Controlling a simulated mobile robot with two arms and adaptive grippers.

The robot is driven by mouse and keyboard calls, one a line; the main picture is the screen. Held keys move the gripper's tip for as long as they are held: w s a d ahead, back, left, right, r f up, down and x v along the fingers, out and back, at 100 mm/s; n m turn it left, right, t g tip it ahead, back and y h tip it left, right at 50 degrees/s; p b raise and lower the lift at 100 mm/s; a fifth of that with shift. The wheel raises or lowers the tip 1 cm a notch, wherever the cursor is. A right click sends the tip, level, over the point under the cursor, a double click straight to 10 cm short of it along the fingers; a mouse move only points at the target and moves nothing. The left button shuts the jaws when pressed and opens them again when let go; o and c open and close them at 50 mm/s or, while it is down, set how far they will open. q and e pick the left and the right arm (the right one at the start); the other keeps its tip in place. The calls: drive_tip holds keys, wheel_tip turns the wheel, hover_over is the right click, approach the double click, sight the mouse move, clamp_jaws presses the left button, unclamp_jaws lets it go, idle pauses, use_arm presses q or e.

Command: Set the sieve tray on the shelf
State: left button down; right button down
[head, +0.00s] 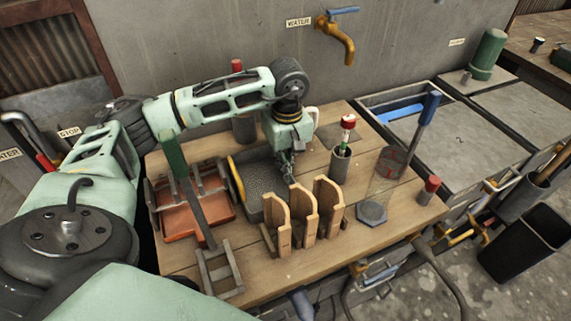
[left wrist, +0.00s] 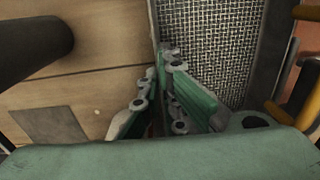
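The sieve tray (head: 258,176) has a grey mesh and a yellow handle at its left end. It is on the wooden bench, behind the wooden uprights. In the left wrist view its mesh (left wrist: 214,45) fills the upper right, with a metal rim along its left side. My left gripper (head: 288,172) reaches down at the tray's right edge. In the left wrist view its fingers (left wrist: 158,72) come together at the rim, one on each side, and look shut on it. The fingertips are partly hidden. I cannot make out the shelf for sure. My right gripper is not in view.
Wooden uprights (head: 303,216) stand just in front of the tray. An orange-red tray (head: 195,219) lies to the left. A water tap (head: 337,38) is on the wall behind.

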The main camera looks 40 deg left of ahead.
use_arm(q)
drive_tip(key=shift+f, duration=0.1)
drive_tip(key=c, duration=2)
unclamp_jaws()
drive_tip(key=shift+c, duration=0.2)
drive_tip(key=shift+o, duration=0.3)
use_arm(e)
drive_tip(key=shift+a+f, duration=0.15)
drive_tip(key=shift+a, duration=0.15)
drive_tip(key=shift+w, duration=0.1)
